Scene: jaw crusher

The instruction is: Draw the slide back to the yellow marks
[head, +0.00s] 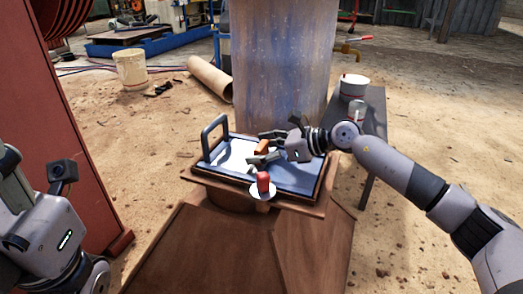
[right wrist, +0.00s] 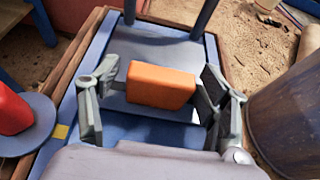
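The slide (head: 238,152) is a flat grey-white plate in a blue-edged tray on the wooden stand. A dark U-shaped handle (head: 214,137) stands upright at its left end; its posts show at the top of the right wrist view. An orange block (right wrist: 160,86) sits on the plate. A yellow mark (right wrist: 61,131) shows on the blue edge at left in the right wrist view; no other mark is clear. My right gripper (head: 267,146) is open over the plate, its fingers on either side of the block with gaps visible. My left arm is at lower left, its fingers not visible.
A red knob (head: 263,181) on a pale disc stands at the tray's front edge. A large rusty column (head: 282,65) rises just behind the tray. A side table with a white pot (head: 354,86) is at right. A red cabinet (head: 70,130) stands at left.

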